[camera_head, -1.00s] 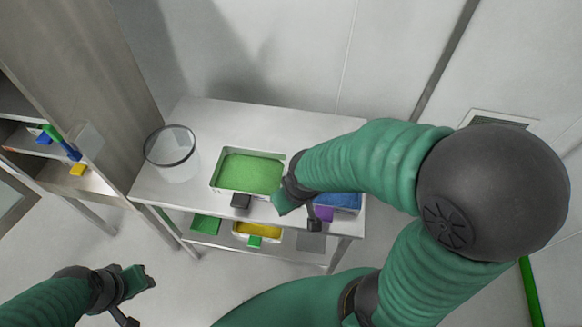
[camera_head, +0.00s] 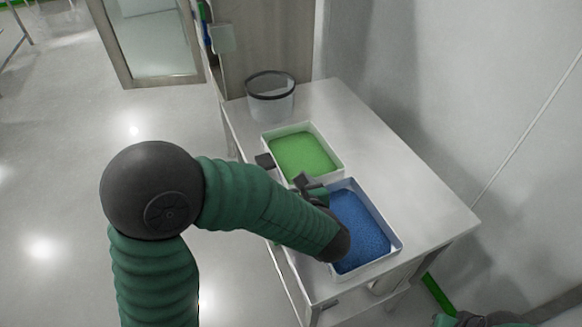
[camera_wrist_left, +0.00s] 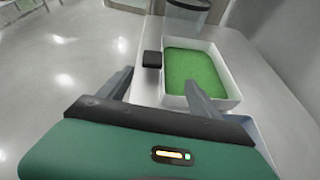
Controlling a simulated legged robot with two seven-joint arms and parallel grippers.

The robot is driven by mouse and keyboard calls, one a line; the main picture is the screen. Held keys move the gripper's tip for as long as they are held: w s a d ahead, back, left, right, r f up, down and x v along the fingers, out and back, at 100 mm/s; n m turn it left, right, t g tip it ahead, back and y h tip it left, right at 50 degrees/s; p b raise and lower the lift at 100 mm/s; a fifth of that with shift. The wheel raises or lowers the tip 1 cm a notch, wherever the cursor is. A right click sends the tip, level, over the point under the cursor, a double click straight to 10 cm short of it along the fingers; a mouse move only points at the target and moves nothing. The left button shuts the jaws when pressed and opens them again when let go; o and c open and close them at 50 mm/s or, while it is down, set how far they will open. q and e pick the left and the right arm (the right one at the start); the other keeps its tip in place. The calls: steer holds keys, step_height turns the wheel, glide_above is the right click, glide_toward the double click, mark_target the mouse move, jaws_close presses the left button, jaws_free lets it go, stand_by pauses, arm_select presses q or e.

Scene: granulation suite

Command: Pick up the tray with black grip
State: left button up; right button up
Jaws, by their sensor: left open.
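The tray with black grip is a white tray (camera_head: 327,145) full of green granules on the metal table. Its black grip (camera_head: 264,160) sticks out from its near-left side. The left wrist view also shows the tray (camera_wrist_left: 230,103) and the grip (camera_wrist_left: 152,59). My left gripper (camera_head: 310,184) is open and empty, by the tray's near corner. In the left wrist view the grip appears just ahead of and between the fingers (camera_wrist_left: 159,80), with no visible contact. My right gripper (camera_head: 482,320) is only partly in view at the bottom right edge; its fingers cannot be made out.
A white tray of blue granules (camera_head: 370,269) stands beside the green one, partly under my left arm. A clear round container with a dark rim (camera_head: 270,98) stands at the table's far end. The table (camera_head: 400,165) is bare along the wall side. A cabinet (camera_head: 262,35) stands behind.

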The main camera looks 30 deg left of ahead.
mark_target(267, 163)
arm_select(q)
steer(key=shift+n+g+y, duration=0.3)
steer(key=shift+n+g, duration=0.1)
steer(key=shift+n, duration=0.5)
steer(key=x, duration=0.7)
steer(key=b+x, duration=0.1)
steer(key=x, duration=0.3)
steer(key=shift+s+a+f, duration=0.2)
steer(key=shift+s+a, duration=0.05)
steer(key=shift+a, duration=0.15)
steer(key=x, duration=0.5)
steer(key=shift+w+d+f+b, duration=0.1)
steer(key=shift+w+f+b, duration=0.1)
steer(key=shift+b, duration=0.1)
arm_select(e)
steer(key=shift+s+x, duration=0.25)
steer(key=shift+x, duration=0.85)
arm_select(q)
steer(key=shift+r, duration=0.1)
jaws_close()
arm_select(e)
steer(key=shift+f, duration=0.1)
